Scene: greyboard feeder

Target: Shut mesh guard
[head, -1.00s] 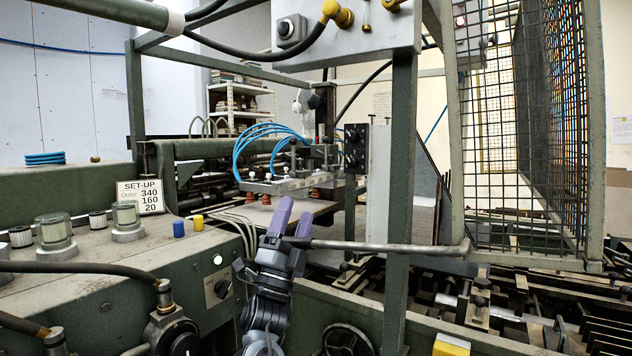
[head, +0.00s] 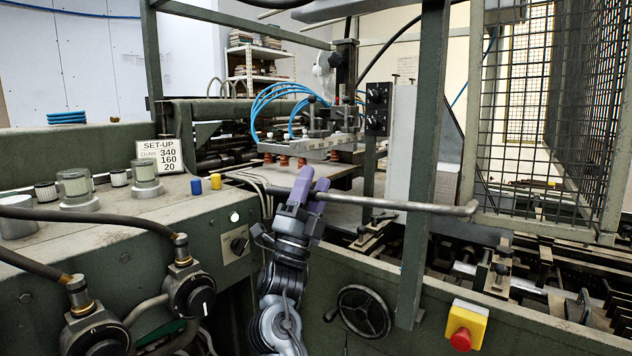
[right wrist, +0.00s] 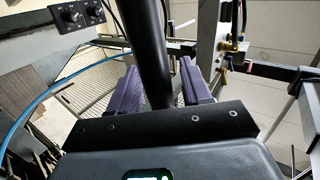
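The mesh guard (head: 545,110), a dark wire grid in a grey-green frame, stands at the right in the head view, above the machine bed. A grey handle bar (head: 415,206) runs left from near its lower left corner, across a green post. My right gripper (head: 311,190), with purple fingers, is at the bar's left end. In the right wrist view the dark bar (right wrist: 146,50) passes between the two fingers (right wrist: 164,85). A gap shows beside the bar, so the fingers look open around it. My left gripper is not in view.
The green upright post (head: 425,150) stands between my right gripper and the guard. A handwheel (head: 363,312) and a red stop button on a yellow box (head: 466,326) are on the front panel. Blue hoses (head: 275,95) and suction cups are behind the gripper.

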